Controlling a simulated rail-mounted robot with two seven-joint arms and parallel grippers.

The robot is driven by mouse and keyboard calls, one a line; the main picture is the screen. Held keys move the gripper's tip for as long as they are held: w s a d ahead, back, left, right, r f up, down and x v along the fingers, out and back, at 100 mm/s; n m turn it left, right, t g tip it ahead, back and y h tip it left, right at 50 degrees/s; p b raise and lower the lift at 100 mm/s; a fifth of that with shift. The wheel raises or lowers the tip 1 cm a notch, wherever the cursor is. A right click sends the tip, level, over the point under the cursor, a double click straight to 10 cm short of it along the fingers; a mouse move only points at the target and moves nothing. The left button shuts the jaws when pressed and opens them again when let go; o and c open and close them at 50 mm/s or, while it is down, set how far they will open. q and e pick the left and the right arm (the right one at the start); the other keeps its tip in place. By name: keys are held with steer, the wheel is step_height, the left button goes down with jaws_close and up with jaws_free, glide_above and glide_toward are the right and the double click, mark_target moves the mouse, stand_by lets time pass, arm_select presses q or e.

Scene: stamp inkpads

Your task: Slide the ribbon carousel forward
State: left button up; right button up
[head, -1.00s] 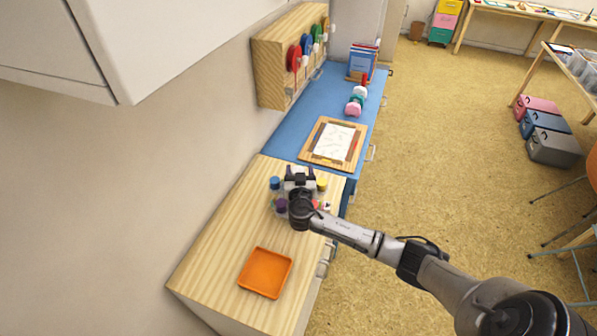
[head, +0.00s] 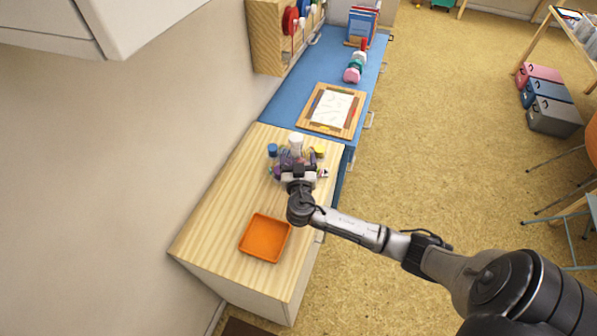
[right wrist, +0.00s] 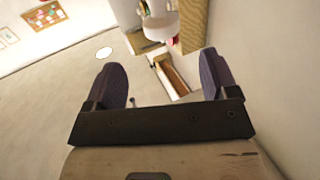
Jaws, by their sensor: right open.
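The ribbon carousel, which I take to be the cluster with a white centre post (head: 295,139), a blue piece (head: 272,150) and a yellow piece (head: 319,152), stands on the light wooden counter (head: 225,215). My right gripper (head: 296,160) is open over the near side of the cluster and hides much of it. In the right wrist view the two dark fingers (right wrist: 160,80) are spread with nothing between them. A white rounded part (right wrist: 158,22), probably the post, shows beyond them at the top. I cannot tell whether the gripper touches it. My left gripper is not in view.
An orange tray (head: 265,238) lies on the near part of the counter. Beyond is a blue counter (head: 287,104) with a framed drawing board (head: 331,109) and pink, white and teal pieces (head: 354,72). A wooden rack (head: 265,38) stands against the wall.

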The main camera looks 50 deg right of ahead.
steer(key=v, duration=0.4)
steer(key=shift+s+a, duration=0.25)
steer(key=shift+a, duration=0.1)
stand_by(0.4)
